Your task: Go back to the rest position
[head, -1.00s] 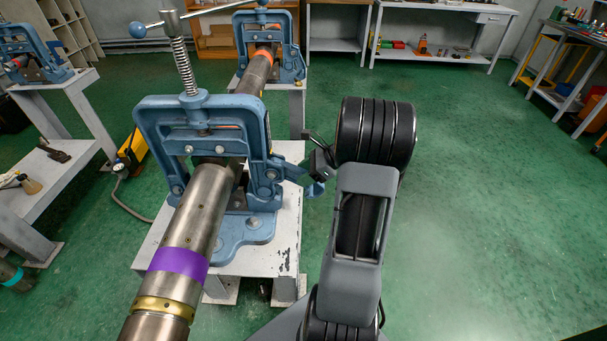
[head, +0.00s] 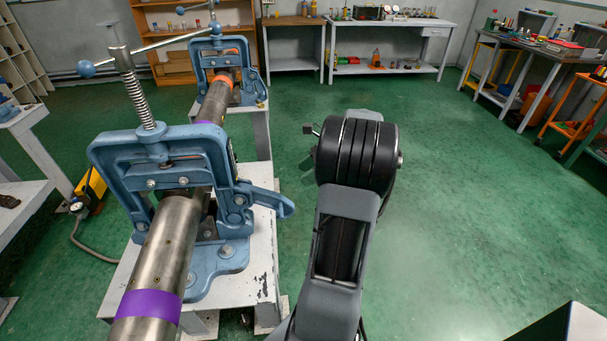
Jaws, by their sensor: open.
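My gripper (head: 308,158) shows only as a small dark part past the left side of my arm's thick black joint. Most of it is hidden behind that joint, and its fingertips are not clear. It is over the green floor, to the right of the near blue pipe vise (head: 112,172) and apart from the vise's lever (head: 268,200). The near vise stands on a white stand and sits around a steel pipe (head: 170,240) with a purple band (head: 150,305). I see nothing held by my gripper.
A second blue vise (head: 200,62) stands farther back around the same pipe line. Workbenches (head: 395,22) line the back wall, and a tool table (head: 545,48) stands at the right. The green floor (head: 460,190) to the right of my arm is clear.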

